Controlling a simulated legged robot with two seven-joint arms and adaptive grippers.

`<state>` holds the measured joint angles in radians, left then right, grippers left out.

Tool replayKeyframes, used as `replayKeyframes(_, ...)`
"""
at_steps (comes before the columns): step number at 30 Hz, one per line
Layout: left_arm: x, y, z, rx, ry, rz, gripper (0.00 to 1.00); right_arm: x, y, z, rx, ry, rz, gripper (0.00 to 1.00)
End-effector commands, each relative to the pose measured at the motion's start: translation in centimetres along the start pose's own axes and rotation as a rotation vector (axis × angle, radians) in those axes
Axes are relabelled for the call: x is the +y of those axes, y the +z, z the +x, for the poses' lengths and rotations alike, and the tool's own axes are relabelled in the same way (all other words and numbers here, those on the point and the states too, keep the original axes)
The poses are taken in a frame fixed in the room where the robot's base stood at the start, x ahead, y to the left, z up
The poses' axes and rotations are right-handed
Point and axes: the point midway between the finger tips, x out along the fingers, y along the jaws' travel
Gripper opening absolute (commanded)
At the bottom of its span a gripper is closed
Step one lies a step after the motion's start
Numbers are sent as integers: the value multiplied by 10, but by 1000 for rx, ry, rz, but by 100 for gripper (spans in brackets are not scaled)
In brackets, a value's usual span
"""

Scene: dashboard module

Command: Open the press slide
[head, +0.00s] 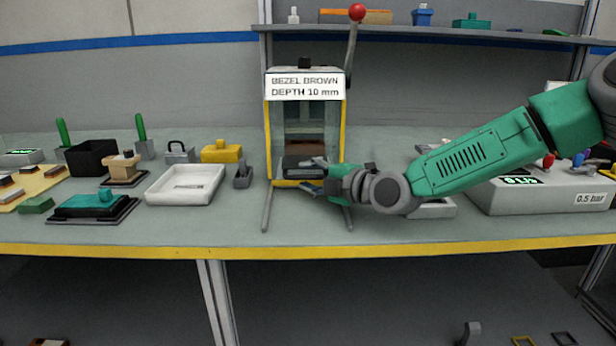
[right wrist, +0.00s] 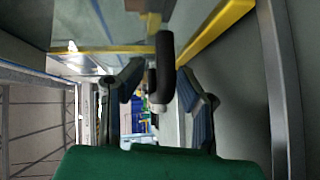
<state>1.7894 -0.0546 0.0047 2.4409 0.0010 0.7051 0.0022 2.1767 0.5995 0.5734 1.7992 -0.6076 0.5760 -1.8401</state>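The press (head: 305,125) stands mid-bench, a yellow-edged frame with clear panels and a sign reading "BEZEL BROWN DEPTH 10 mm". A dark block or handle (head: 296,166) sits at its lower front, apparently the slide. My right gripper (head: 313,175) is at this lower front, reaching in from the right, one finger above the other. In the right wrist view my right gripper (right wrist: 165,98) has its fingers apart, with a black rounded bar (right wrist: 164,62) between them. I cannot tell whether the fingers touch it. The press interior is dim. My left gripper is not in view.
A lever with a red knob (head: 357,12) rises at the press's upper right. A white tray (head: 185,184) and a small grey part (head: 243,175) stand to its left. A grey pressure unit (head: 540,196) is at right. The yellow bench edge (head: 150,250) runs along the front.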

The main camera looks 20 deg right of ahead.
Motion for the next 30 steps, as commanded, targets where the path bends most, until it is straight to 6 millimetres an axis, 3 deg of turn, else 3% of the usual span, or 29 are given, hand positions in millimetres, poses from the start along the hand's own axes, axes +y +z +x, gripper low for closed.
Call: replayKeyframes(30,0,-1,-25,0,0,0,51,3,-2,-65,0,2,-2,31)
